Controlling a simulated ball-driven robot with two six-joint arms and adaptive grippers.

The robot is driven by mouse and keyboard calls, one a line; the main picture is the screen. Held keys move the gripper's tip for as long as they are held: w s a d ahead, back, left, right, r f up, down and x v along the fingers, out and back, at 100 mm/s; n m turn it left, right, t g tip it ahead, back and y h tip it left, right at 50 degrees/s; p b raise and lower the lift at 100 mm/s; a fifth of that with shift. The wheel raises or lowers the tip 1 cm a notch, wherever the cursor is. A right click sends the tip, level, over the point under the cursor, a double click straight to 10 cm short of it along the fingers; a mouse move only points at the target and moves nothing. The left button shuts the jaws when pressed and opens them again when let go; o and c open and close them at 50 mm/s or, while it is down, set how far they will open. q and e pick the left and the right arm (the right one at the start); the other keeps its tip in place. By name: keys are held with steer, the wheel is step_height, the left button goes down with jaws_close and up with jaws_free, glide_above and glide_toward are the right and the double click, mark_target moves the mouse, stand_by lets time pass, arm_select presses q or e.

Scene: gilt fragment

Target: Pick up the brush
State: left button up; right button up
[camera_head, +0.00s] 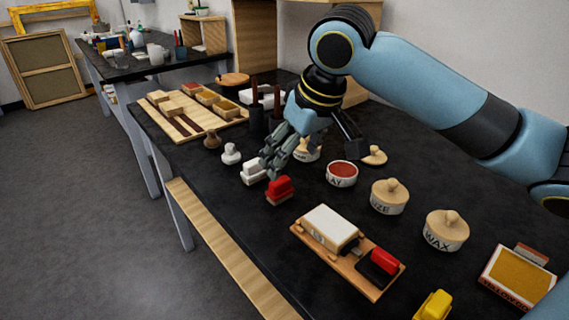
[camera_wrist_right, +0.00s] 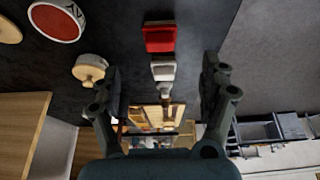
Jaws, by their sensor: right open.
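My right gripper (camera_head: 312,150) is open and empty above the dark table. In the right wrist view its two fingers stand wide apart (camera_wrist_right: 160,82). A red block (camera_head: 278,189), a white block (camera_head: 254,171), a pale knobbed piece (camera_head: 231,153) and a brown knobbed piece (camera_head: 211,140) stand in a row left of it. The red block (camera_wrist_right: 160,38) and white block (camera_wrist_right: 163,70) show between the fingers in the wrist view. Brown upright handles (camera_head: 254,90) rise from a dark holder (camera_head: 257,125) behind the gripper; I cannot tell whether one is the brush. My left gripper is out of view.
Pots labelled CLAY (camera_head: 341,174), SIZE (camera_head: 388,197) and WAX (camera_head: 445,231) stand right of the row. A wooden board (camera_head: 335,262) holds a white block and a red-topped piece in front. A compartmented tray (camera_head: 187,133) lies behind. A yellow block (camera_head: 434,306) is near the front edge.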

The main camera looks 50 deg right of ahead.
mark_target(281, 181)
steer(key=b+x, duration=0.1)
steer(key=x, duration=0.3)
steer(key=shift+w+d+f, duration=0.15)
steer(key=shift+w+d, duration=0.05)
steer(key=shift+w, duration=0.05)
steer(key=shift+w+f, duration=0.2)
steer(key=shift+f, duration=0.15)
steer(key=shift+w+d+f, duration=0.1)
steer(key=shift+f, duration=0.2)
steer(key=b+x, duration=0.1)
steer(key=x, duration=0.4)
steer(key=shift+a, duration=0.2)
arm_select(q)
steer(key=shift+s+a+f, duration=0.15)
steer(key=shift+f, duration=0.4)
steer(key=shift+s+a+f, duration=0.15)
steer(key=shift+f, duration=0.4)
arm_select(e)
steer(key=c, duration=1.2)
